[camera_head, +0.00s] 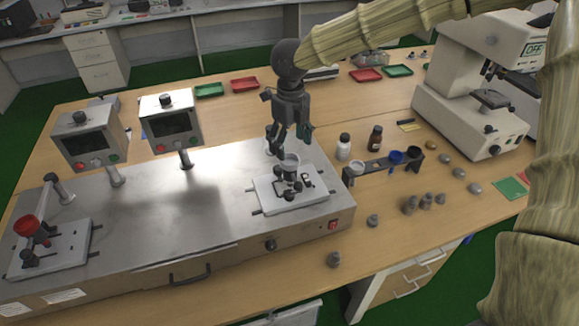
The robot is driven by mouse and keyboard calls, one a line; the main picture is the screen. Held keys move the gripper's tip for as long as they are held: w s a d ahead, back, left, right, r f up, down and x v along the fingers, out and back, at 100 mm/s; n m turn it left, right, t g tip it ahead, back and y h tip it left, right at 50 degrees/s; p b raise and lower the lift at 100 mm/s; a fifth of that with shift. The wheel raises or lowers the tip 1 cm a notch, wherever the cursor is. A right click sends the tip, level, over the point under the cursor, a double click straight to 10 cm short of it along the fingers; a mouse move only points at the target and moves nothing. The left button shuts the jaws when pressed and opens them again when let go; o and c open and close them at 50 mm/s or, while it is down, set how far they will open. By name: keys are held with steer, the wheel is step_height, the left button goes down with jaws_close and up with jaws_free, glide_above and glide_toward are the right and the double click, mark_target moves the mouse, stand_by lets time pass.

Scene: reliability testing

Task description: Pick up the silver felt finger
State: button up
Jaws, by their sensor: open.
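My gripper (288,146) is dark grey, points down and is open above the right-hand station of the steel tester. Nothing shows between the fingers. The plate (312,200) under the mount is light, with dark rods.
A red-topped part (27,226) stands on the left station. Two display units (170,125) rise behind. Right of the tester are a bottle rack (388,165), bottles (343,147), several small grey weights (410,204) and a white instrument (465,95).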

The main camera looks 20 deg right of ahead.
mark_target(289, 162)
steer(key=shift+a+f+p, duration=0.2)
steer(key=shift+f+p, duration=0.85)
steer(key=shift+f, duration=1.9)
steer(key=shift+c, duration=0.3)
steer(key=c, duration=1.1)
steer(key=shift+o, duration=0.2)
steer(key=shift+r, duration=0.15)
step_height(289, 162, up, 10)
steer(key=shift+f+b, duration=0.1)
steer(key=shift+b, duration=1.15)
steer(key=shift+p, duration=0.55)
